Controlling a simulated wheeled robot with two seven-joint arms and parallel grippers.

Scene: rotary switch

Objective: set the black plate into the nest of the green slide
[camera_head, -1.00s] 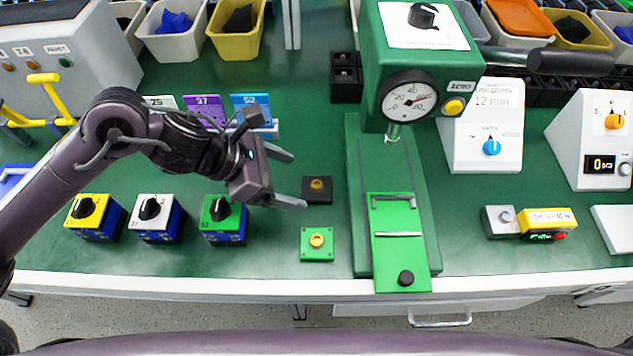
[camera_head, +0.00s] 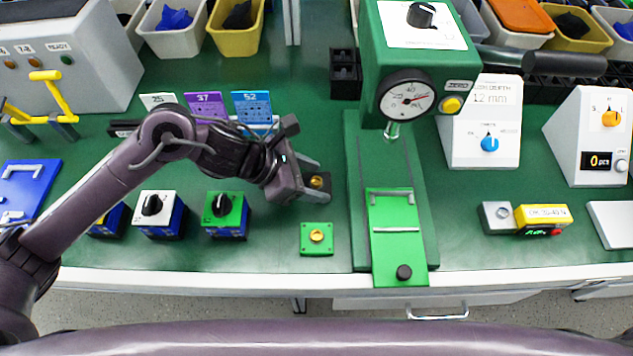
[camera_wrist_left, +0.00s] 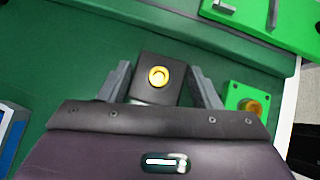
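The black plate (camera_head: 324,186) with a brass knob lies on the green bench, left of the press. My left gripper (camera_head: 318,181) is down at it, with one finger on either side of the plate. In the left wrist view the black plate (camera_wrist_left: 148,94) sits between the two spread fingers (camera_wrist_left: 162,88), and I see no clear grip on it. The green slide (camera_head: 398,255) lies on the press base, its front end over the bench edge, with grey cross bars and a black knob. The area between the bars holds no plate. My right gripper is out of view.
A green plate (camera_head: 317,239) with a brass knob lies just in front of the black plate. The press (camera_head: 412,55) with its dial rises behind the slide. Switch boxes (camera_head: 226,215) stand to the left. A light box (camera_head: 498,216) stands to the right.

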